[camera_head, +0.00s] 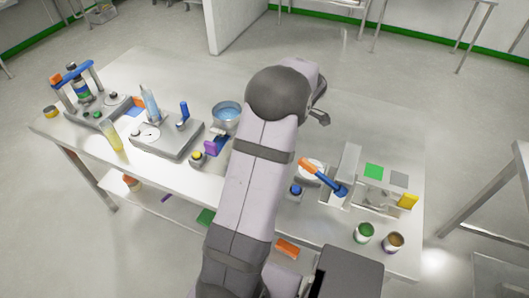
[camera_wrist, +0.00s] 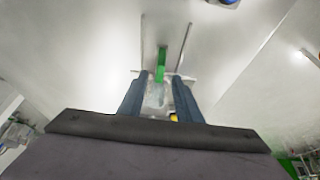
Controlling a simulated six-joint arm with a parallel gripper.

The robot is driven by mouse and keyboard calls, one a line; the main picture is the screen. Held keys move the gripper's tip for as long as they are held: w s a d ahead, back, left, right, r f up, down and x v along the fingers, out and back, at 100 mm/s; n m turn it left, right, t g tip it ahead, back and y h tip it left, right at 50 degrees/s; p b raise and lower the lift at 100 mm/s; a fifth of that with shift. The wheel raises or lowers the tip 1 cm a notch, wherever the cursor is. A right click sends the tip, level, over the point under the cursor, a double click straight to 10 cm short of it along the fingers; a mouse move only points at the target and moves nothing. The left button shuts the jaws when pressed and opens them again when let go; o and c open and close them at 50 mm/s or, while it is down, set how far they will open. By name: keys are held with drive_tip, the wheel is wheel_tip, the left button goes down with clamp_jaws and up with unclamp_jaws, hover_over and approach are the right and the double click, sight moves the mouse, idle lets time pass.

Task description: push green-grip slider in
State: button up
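The green grip (camera_wrist: 161,65) of the slider shows in the wrist view as an upright green bar between two thin rails, with a clear part below it. I cannot pick the slider out in the head view; my arm covers the middle of the table there. My gripper (camera_wrist: 161,75) has two blue-grey fingers spread apart, one on each side of the green grip's line. The fingers look open, and I cannot tell whether they touch the slider. In the head view my gripper (camera_head: 320,118) is only partly seen beyond the arm.
An orange-and-blue handle (camera_head: 324,178) leans right of my arm. Two small jars, one green (camera_head: 364,232) and one brown (camera_head: 393,242), stand near the front right edge. The back right tabletop looks clear.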

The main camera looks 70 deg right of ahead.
drive_tip(key=shift+f, duration=0.1)
drive_tip(key=shift+p+x, duration=1.1)
drive_tip(key=shift+x, duration=2.5)
clamp_jaws()
